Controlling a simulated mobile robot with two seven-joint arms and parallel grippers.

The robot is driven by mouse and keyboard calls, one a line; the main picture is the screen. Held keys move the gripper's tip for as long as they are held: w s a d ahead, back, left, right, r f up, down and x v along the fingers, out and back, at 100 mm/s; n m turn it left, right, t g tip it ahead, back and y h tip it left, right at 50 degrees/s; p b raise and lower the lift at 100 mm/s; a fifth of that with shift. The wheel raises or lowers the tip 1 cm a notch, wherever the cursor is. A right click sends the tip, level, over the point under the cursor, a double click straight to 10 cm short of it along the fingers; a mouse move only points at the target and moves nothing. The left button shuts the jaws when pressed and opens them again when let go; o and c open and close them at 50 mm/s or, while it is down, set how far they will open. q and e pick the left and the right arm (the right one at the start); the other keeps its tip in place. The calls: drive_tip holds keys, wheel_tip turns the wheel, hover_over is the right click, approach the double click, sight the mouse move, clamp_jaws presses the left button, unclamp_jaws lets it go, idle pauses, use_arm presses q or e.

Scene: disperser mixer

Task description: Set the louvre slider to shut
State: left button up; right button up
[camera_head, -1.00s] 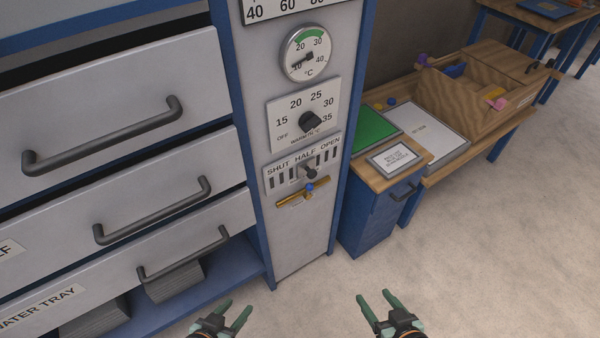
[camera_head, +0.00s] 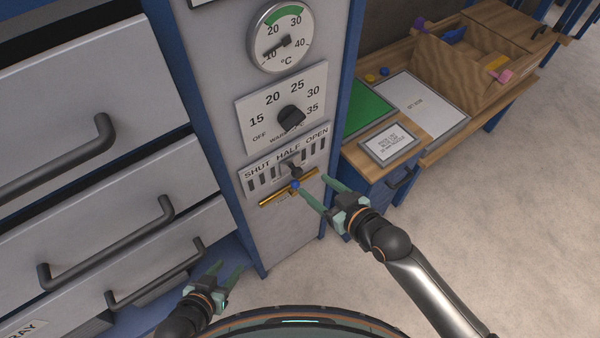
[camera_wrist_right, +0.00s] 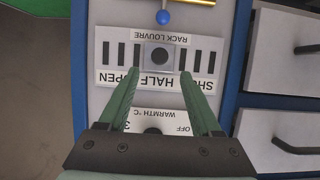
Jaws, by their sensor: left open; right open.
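The louvre slider plate (camera_head: 262,186) is a pale panel lettered SHUT, HALF, OPEN, with dark slots. Its dark slider knob (camera_head: 292,170) stands at about HALF. In the right wrist view the plate shows upside down, and the square knob (camera_wrist_right: 160,57) appears between my two fingertips; contact cannot be told. My right gripper (camera_head: 314,185) is open in front of the plate's lower right part, fingers pointing at the panel. My left gripper (camera_head: 228,270) is open and empty, low near the bottom of the cabinet.
Above are the warmth knob (camera_head: 290,117) and a temperature dial (camera_head: 284,40). Drawers with protruding handles (camera_head: 110,235) are left; a wooden bench (camera_head: 410,150) is right.

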sight(299, 173)
drive_tip(key=b+x, duration=0.1)
drive_tip(key=x, duration=0.6)
drive_tip(key=shift+w+a+f, duration=0.1)
drive_tip(key=shift+w+f, duration=0.05)
drive_tip(key=shift+w, duration=0.05)
clamp_jaws()
idle(1.2)
